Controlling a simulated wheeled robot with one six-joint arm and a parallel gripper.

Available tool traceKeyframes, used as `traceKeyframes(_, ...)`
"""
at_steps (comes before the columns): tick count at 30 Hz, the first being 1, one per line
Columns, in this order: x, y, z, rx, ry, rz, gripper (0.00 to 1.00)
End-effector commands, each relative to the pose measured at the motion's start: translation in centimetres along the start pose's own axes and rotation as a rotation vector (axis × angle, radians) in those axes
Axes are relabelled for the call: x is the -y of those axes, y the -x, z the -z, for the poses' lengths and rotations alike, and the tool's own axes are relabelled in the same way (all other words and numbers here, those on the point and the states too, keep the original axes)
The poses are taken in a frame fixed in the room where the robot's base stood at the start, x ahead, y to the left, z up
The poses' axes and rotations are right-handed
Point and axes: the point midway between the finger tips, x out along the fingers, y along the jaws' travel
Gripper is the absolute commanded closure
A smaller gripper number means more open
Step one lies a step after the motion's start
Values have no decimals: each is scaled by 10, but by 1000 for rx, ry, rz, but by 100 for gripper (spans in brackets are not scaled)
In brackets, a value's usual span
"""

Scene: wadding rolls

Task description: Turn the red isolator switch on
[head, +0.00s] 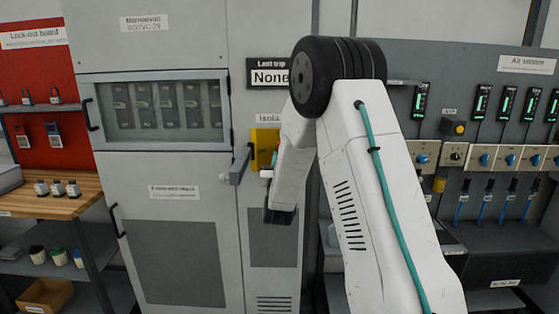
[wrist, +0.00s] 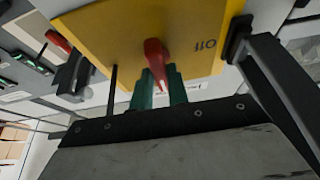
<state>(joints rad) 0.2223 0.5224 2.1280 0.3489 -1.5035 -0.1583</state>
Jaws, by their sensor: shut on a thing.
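The red isolator switch handle (wrist: 155,55) shows in the wrist view, on a yellow plate (wrist: 130,30). The word "Off" is printed on the plate to the right of the handle and reads upside down. My gripper (wrist: 160,80) has its green fingertips on either side of the handle's lower end and is shut on it. In the head view the yellow plate (head: 264,146) is on the grey cabinet, partly covered by my arm. There the red handle and my fingertips are hidden or too small to make out.
The grey cabinet (head: 160,205) has a windowed door (head: 165,110) left of the yellow plate. A sign reading "None" (head: 270,77) is above it. A lock-out board (head: 40,85) and wooden bench (head: 60,200) are at left. An air-service panel (head: 480,130) is at right.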

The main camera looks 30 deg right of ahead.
Motion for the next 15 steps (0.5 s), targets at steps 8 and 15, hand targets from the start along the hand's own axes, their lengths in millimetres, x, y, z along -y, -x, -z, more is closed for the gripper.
traceKeyframes(8,-1,0,-1,2,0,-1,67)
traceKeyframes(15,0,0,0,1,1,0,62)
